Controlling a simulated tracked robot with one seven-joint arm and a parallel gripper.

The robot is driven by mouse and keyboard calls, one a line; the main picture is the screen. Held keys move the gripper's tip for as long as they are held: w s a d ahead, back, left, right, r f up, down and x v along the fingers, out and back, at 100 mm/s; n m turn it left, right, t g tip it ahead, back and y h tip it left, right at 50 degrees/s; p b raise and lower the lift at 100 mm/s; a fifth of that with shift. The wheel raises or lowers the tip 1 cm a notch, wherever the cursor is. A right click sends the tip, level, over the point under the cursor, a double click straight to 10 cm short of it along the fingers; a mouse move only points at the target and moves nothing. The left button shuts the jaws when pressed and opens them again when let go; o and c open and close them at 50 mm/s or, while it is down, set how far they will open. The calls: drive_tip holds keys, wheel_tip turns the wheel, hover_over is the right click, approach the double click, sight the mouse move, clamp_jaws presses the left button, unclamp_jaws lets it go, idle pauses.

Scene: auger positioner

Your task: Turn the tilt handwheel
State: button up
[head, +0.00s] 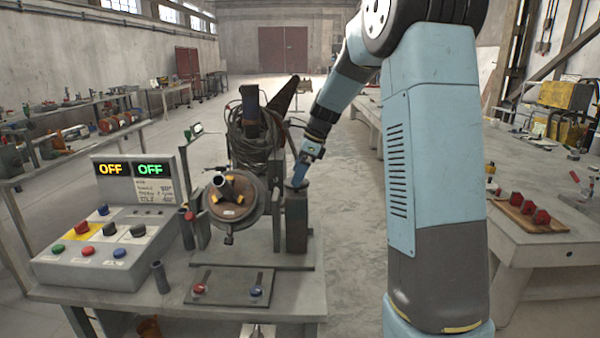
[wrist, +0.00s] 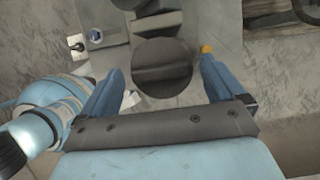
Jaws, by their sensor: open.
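The tilt handwheel appears to be the dark round disc with a raised bar across it (wrist: 163,67) in the wrist view. In the head view it shows as a small disc (head: 293,185) on top of the grey block at the right side of the positioner (head: 232,200). My gripper (head: 300,173) points down just above it. In the wrist view my gripper (wrist: 162,65) is open, with one blue finger on each side of the disc. Gaps show between the fingers and the disc, so I see no grip. The height between fingertips and disc is hard to judge.
A control box (head: 105,245) with coloured buttons and two OFF displays stands left of the positioner. A plate with a red and a blue knob (head: 228,288) lies in front. Coiled cable (head: 245,140) hangs behind. A bench (head: 545,250) with red blocks stands at right.

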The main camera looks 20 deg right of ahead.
drive_tip(key=shift+f, duration=0.15)
drive_tip(key=c, duration=1)
drive_tip(key=shift+d, duration=0.15)
drive_tip(key=shift+c, duration=0.2)
